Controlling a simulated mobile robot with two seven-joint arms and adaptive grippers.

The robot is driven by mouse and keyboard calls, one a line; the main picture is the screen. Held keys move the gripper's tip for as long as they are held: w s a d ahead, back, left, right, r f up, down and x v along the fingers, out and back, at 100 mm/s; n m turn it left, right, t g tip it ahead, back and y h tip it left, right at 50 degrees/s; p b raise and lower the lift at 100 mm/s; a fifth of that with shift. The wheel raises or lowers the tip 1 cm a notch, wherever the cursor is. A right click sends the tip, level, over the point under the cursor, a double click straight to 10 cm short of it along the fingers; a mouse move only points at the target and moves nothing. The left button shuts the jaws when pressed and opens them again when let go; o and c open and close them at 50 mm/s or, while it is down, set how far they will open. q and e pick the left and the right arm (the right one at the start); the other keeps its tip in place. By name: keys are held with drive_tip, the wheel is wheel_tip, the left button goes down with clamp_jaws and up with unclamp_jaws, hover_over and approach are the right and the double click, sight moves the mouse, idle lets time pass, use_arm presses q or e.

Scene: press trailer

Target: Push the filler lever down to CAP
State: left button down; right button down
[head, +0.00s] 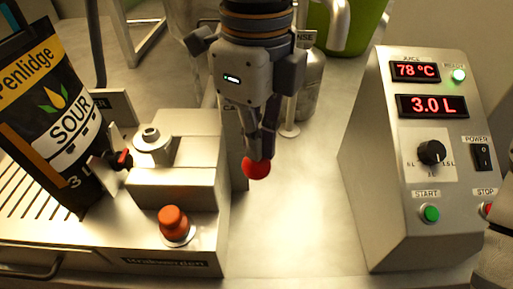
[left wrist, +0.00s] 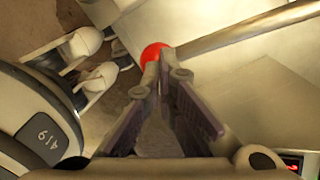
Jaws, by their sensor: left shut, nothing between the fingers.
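The filler lever's red ball knob (head: 256,168) shows in the head view just below the fingertips of my left gripper (head: 258,152). The gripper points down, shut and empty. In the left wrist view the red knob (left wrist: 152,54) is just beyond the tips of the shut fingers, and the metal lever rod (left wrist: 250,28) runs from it to the upper right. The fingertips look very close to the knob; I cannot tell whether they touch it. The lever's position label is mostly hidden behind my gripper.
A black Penlidge SOUR pouch (head: 62,110) stands left by the metal filler block (head: 180,188) with an orange-red button (head: 173,220). A control box (head: 425,150) showing 78 °C and 3.0 L stands right. The metal surface (head: 300,220) between them is clear. A green container (head: 360,20) is behind.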

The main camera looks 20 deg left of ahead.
idle(0.3)
use_arm(q)
wheel_tip(320, 180, up, 10)
idle(0.5)
